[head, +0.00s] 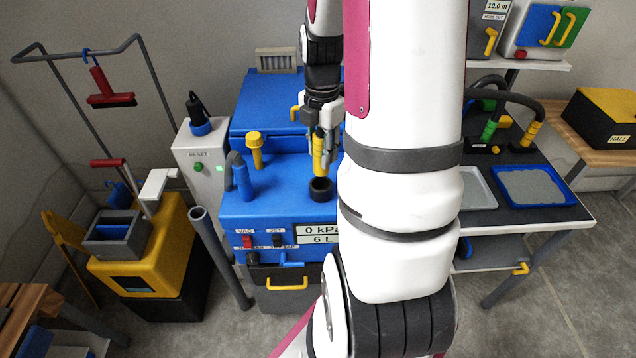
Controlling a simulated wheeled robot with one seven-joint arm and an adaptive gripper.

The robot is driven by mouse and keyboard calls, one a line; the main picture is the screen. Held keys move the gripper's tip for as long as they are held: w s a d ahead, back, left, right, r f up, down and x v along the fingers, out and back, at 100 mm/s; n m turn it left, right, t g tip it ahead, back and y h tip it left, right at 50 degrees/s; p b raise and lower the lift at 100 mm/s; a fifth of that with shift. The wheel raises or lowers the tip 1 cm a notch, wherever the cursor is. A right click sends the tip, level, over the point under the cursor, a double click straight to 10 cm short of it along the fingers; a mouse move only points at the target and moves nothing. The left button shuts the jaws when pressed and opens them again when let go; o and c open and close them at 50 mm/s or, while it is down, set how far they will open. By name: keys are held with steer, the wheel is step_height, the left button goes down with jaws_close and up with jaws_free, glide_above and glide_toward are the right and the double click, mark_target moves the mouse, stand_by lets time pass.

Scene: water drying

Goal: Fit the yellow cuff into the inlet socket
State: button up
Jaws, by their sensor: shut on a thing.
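My gripper (322,132) points down over the blue machine (262,215) and is shut on the yellow cuff (319,158). The cuff hangs about upright. Its lower end appears just above the black round inlet socket (320,189) on the machine's top. From this single view I cannot tell whether the cuff's tip touches the socket's rim or is slightly apart from it. My arm hides the right side of the machine.
A yellow-capped post (255,150) and a grey curved hose with a blue cuff (243,180) stand left of the socket. A grey tube (220,258) leans at the machine's left front. A table with a blue tray (535,187) is at right.

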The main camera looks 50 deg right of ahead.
mark_target(321, 175)
step_height(321, 175, down, 8)
steer(key=shift+f, duration=0.1)
stand_by(0.4)
steer(key=shift+f, duration=0.3)
steer(key=shift+s+a+f, duration=0.15)
steer(key=shift+s+f, duration=0.05)
steer(key=shift+f, duration=0.15)
jaws_close()
steer(key=o, duration=1)
jaws_free()
steer(key=shift+o, duration=0.9)
steer(key=shift+w+f, duration=0.15)
steer(key=shift+r, duration=0.2)
